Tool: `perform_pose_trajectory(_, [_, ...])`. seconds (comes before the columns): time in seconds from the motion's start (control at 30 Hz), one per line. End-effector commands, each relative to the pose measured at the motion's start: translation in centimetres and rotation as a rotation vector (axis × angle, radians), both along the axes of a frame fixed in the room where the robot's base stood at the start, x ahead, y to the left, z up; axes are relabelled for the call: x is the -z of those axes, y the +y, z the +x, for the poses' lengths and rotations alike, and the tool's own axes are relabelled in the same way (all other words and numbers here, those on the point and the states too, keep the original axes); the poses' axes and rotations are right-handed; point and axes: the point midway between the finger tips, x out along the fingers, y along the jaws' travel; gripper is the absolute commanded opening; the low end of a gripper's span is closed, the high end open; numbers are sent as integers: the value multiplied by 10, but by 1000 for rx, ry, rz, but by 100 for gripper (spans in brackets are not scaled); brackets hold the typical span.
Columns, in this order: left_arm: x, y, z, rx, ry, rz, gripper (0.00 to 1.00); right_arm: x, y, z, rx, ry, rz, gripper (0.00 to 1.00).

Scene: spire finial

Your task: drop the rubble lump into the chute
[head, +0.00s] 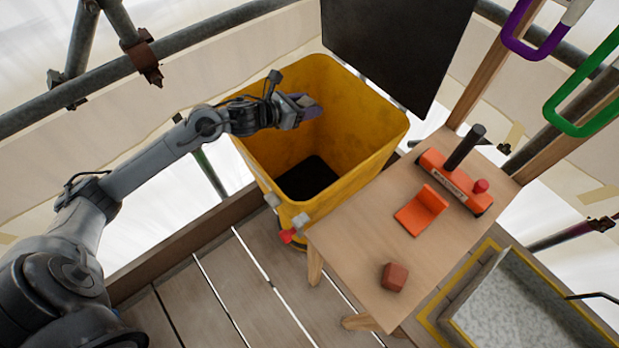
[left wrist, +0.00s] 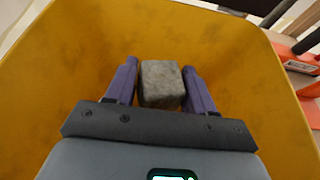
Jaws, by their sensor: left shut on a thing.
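The yellow chute (head: 345,122) stands at the middle of the head view, its square mouth open upward and its bottom dark. My left gripper (head: 308,107) reaches in from the left over the mouth. In the left wrist view its two purple fingers are shut on a grey, blocky rubble lump (left wrist: 161,84). The yellow wall of the chute (left wrist: 60,60) surrounds the lump in that view. In the head view the lump is hidden by the gripper. My right gripper is not in view.
A wooden table (head: 350,245) beside the chute holds a reddish-brown lump (head: 394,277), an orange bracket (head: 422,209) and an orange tool (head: 455,180). A grey trough (head: 520,310) stands at lower right. A dark panel (head: 395,45) hangs behind the chute.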

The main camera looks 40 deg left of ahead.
Motion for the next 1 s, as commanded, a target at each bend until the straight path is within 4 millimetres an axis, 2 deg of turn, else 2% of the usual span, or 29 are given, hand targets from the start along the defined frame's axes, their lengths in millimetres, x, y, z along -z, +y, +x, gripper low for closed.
perform_pose_trajectory(0.03, [-1, 0, 0, 0, -2, 0, 58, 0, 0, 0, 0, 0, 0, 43])
perform_pose_trajectory(0.2, [-1, 0, 0, 0, -1, 0, 83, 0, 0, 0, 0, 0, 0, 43])
perform_pose_trajectory(0.67, [-2, 2, -6, -2, 3, 1, 83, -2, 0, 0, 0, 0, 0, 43])
perform_pose_trajectory(1.0, [-16, 10, -42, 0, 5, 4, 83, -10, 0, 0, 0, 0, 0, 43])
